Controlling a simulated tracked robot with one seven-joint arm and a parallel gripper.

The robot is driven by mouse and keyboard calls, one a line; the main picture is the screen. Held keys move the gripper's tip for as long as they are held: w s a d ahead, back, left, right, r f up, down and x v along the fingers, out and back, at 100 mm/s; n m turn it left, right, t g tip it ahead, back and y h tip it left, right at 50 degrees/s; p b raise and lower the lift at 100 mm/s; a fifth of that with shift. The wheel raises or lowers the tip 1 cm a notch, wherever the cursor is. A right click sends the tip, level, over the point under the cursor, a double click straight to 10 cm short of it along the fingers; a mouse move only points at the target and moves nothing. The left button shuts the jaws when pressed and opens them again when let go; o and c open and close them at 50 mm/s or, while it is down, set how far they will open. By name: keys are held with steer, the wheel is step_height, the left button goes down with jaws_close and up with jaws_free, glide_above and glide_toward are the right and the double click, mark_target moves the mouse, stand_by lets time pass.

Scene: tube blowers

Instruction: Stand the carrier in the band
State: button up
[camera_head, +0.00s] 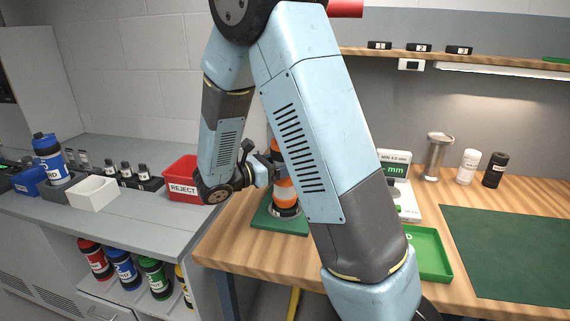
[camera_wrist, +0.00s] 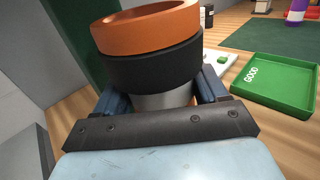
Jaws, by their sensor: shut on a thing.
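The carrier is a cylinder with an orange open rim, a black ring below it and a silver body. It fills the upper middle of the wrist view (camera_wrist: 150,70) and looks upright or slightly tilted. My gripper (camera_wrist: 152,101) is shut on its silver body, one finger on each side. In the head view, the carrier's orange part (camera_head: 284,188) shows partly behind my arm, above a green pad (camera_head: 265,219). A grey ring shows around its lower end; I cannot tell whether the carrier rests in it. I cannot make out the band for sure.
A green GOOD tray (camera_head: 432,254) lies right of the pad, and a red REJECT bin (camera_head: 181,180) stands to the left. A gauge with a green display (camera_head: 397,180) stands behind my arm. A dark green mat (camera_head: 510,250) covers the right of the bench.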

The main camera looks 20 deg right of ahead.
steer(key=shift+f, duration=0.75)
stand_by(0.3)
steer(key=o, duration=1.6)
steer(key=shift+c, duration=0.2)
steer(key=shift+a, duration=0.15)
steer(key=v, duration=1.3)
steer(key=shift+a, duration=0.3)
